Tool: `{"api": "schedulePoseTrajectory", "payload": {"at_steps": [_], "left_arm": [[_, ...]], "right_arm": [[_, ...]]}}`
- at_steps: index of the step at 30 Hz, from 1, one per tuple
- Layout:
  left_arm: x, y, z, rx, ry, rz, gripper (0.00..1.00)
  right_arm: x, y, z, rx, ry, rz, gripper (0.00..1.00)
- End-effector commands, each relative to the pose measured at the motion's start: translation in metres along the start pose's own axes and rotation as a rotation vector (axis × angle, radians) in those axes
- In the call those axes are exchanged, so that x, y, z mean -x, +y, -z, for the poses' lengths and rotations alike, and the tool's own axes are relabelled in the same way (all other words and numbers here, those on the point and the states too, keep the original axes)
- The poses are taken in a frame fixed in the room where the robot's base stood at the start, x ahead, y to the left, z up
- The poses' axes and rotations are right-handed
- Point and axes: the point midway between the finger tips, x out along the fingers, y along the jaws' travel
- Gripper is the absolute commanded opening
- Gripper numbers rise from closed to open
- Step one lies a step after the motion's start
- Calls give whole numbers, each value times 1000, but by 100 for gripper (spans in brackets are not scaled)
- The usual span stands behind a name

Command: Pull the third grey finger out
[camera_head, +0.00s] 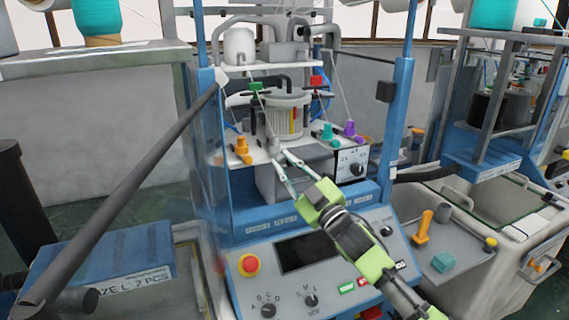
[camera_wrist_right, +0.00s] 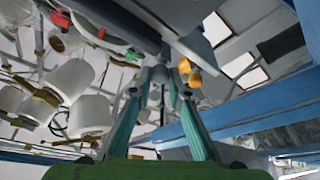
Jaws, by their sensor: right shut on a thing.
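The blue-framed knitting machine (camera_head: 405,100) stands in the middle of the head view, with a ribbed grey cylinder (camera_head: 285,110) on its white plate. Small coloured pieces stand on the plate: orange (camera_head: 242,150), teal (camera_head: 327,132) and purple (camera_head: 350,130). A small grey piece (camera_head: 273,147) is at the plate's front, by my fingertips. My right gripper (camera_head: 282,159) reaches in from the lower right and is shut on what appears to be this grey finger. The fingertips (camera_wrist_right: 160,85) largely hide it, and I cannot tell which in the row it is. My left gripper is not in view.
Below is a control panel with a red button (camera_head: 249,265), a dark screen (camera_head: 307,252) and knobs. A grey side tray (camera_head: 465,265) holds a yellow-orange tool (camera_head: 422,228) and a teal block (camera_head: 443,262). Blue posts flank the plate.

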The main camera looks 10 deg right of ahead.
Motion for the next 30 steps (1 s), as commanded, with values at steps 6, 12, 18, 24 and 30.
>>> {"api": "schedulePoseTrajectory", "payload": {"at_steps": [6, 12, 18, 24, 30], "left_arm": [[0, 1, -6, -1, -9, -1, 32], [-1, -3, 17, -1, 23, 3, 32], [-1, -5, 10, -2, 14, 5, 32], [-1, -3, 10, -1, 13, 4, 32], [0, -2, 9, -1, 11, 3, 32]], "right_arm": [[1, -3, 4, -1, 11, 4, 34], [0, -2, 4, -1, 11, 2, 34], [4, -1, 4, -1, 11, 2, 34], [32, -2, 2, 0, 9, 3, 34], [75, -2, 2, -1, 8, 4, 34]]}}
